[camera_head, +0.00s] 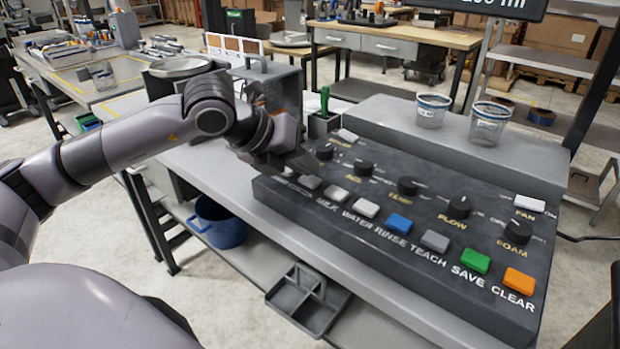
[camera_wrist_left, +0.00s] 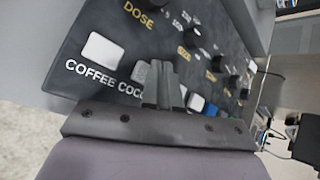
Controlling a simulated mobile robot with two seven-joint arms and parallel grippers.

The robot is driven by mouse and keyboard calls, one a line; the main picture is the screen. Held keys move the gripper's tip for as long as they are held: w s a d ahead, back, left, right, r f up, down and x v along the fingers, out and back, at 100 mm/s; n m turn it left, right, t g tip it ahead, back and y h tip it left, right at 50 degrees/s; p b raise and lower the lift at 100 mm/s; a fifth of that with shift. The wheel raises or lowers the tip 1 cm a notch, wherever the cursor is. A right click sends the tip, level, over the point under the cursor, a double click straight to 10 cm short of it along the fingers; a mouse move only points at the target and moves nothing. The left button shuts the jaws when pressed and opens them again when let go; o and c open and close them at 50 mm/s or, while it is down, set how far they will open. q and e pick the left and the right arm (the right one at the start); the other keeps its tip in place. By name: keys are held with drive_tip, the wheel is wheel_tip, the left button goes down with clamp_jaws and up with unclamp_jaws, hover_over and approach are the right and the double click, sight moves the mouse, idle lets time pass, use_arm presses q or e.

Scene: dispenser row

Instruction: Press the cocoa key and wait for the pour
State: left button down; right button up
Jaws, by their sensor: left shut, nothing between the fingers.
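The dark control panel (camera_head: 400,270) carries a row of keys. The cocoa key (camera_head: 310,182) is a pale key between the coffee and milk keys. In the left wrist view the cocoa key (camera_wrist_left: 140,71) shows beside my fingers, partly covered by them, with its label cut off after "COCO". The white coffee key (camera_wrist_left: 102,49) is to its left. My left gripper (camera_head: 304,164) is shut and empty, its tips (camera_wrist_left: 166,72) over or close to the cocoa key. I cannot tell whether they touch it. My right gripper is out of view.
Several knobs stand behind the keys, close to my left gripper. Two clear cups (camera_head: 432,112) (camera_head: 488,124) stand on the grey ledge (camera_head: 385,112). A green-handled item in a holder (camera_head: 324,122) is behind the gripper. A blue pot (camera_head: 222,222) and a tray (camera_head: 307,300) sit below.

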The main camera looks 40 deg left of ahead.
sight(305, 179)
use_arm(q)
drive_tip(key=shift+f+b, duration=0.4)
drive_tip(key=shift+b, duration=0.1)
drive_tip(key=shift+r, duration=0.15)
idle(0.5)
drive_tip(key=shift+r+p, duration=0.5)
drive_tip(key=shift+r, duration=0.25)
drive_tip(key=shift+r, duration=0.1)
drive_tip(key=shift+r+p, duration=1.7)
drive_tip(key=shift+r, duration=0.75)
